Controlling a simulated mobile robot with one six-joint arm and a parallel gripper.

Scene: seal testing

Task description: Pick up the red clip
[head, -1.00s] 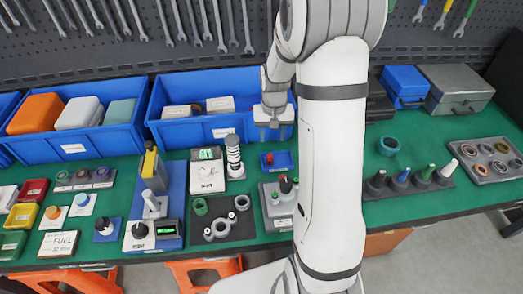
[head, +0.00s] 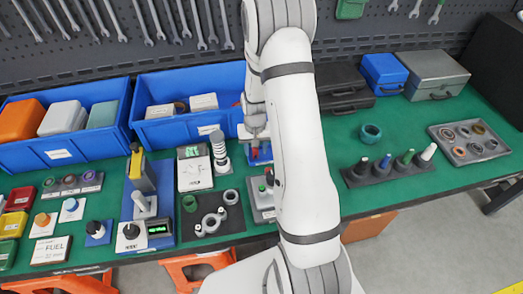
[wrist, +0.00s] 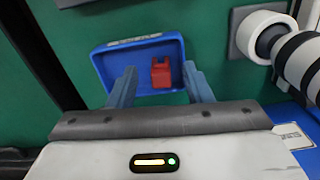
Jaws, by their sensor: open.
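The red clip (wrist: 161,73) is a small red block with a raised part. It lies in a small blue tray (wrist: 101,66) in the wrist view. In the head view the tray (head: 265,155) is on the green bench, with the clip (head: 254,153) partly hidden under my gripper. My gripper (wrist: 159,69) is open, pointing down over the tray. One finger shows on each side of the clip, the right one closer to it. My gripper holds nothing. I cannot tell how far the fingertips are above the tray floor.
A black-and-white ringed cylinder (head: 219,150) stands just left of the tray. A grey box with knobs (head: 262,205) is in front of it, partly behind my arm. A large blue bin (head: 175,131) stands behind.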

